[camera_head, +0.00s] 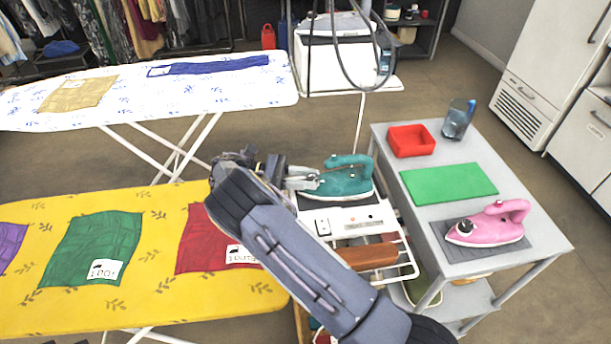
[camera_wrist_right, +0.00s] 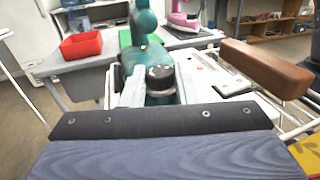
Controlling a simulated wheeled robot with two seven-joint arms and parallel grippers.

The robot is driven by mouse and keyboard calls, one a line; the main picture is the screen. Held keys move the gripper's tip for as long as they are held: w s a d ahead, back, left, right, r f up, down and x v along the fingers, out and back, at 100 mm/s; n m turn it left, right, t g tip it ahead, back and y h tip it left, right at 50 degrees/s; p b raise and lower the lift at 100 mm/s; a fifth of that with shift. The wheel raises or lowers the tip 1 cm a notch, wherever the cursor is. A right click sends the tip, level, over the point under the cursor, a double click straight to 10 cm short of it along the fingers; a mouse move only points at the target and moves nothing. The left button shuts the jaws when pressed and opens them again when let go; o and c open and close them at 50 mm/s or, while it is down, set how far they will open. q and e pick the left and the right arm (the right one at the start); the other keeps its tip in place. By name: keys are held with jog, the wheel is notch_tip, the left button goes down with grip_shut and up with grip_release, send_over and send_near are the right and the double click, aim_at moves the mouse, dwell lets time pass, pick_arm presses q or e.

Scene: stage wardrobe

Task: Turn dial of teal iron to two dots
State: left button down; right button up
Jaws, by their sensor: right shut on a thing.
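The teal iron (camera_head: 346,178) stands on the white rest at the end of the yellow ironing board. It also shows in the right wrist view (camera_wrist_right: 143,56), with its dark dial (camera_wrist_right: 160,78) facing the camera. My right gripper (camera_head: 312,180) reaches to the iron's left side and is shut on the dial. In the wrist view its fingers (camera_wrist_right: 160,92) are at the dial. The dial's dot marks are too small to read. My left gripper is in neither view.
A pink iron (camera_head: 489,224), a green mat (camera_head: 449,184) and a red tray (camera_head: 411,140) are on the grey cart (camera_head: 548,245) at the right. A brown wooden block (camera_head: 366,257) lies near the rest. Cloths lie on the yellow board (camera_head: 155,285).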

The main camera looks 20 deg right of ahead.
jog(key=o, duration=1)
jog(key=shift+r, duration=0.1)
jog(key=shift+r, duration=0.25)
notch_tip(320, 180, up, 3)
jog(key=shift+f, duration=0.15)
jog(key=s+a+r+p, duration=0.1)
jog(key=s+a+r, duration=0.5)
jog(key=s+r, duration=0.3)
jog(key=s, duration=0.3)
jog(key=shift+s+r+p, duration=0.3)
jog(key=shift+s+p, duration=0.05)
jog(key=shift+p, duration=0.05)
jog(key=shift+d, duration=0.1)
